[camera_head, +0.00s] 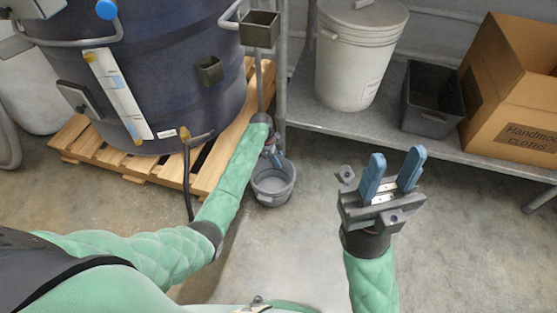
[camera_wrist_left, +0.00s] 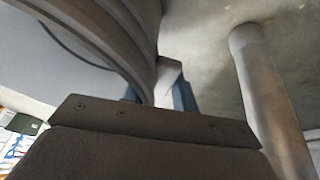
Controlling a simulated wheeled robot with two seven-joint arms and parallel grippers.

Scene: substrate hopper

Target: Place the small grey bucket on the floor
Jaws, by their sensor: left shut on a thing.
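The small grey bucket (camera_head: 272,187) is upright and low by the floor in the head view, just right of the pallet's corner. I cannot tell whether its base touches the floor. My left gripper (camera_head: 275,158) reaches down to the bucket's far rim and is shut on it. In the left wrist view the bucket's curved rim (camera_wrist_left: 125,35) fills the upper left, with a blue finger (camera_wrist_left: 187,95) beside it. My right gripper (camera_head: 394,172) is open and empty, its two blue fingers apart, over the floor to the right.
A large dark hopper (camera_head: 180,70) stands on a wooden pallet (camera_head: 95,147) at left, with a black hose hanging down. A metal post (camera_head: 281,70) rises behind the bucket. A shelf (camera_head: 380,125) at right bears a lidded white bucket, a dark bin and a cardboard box. Front floor is clear.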

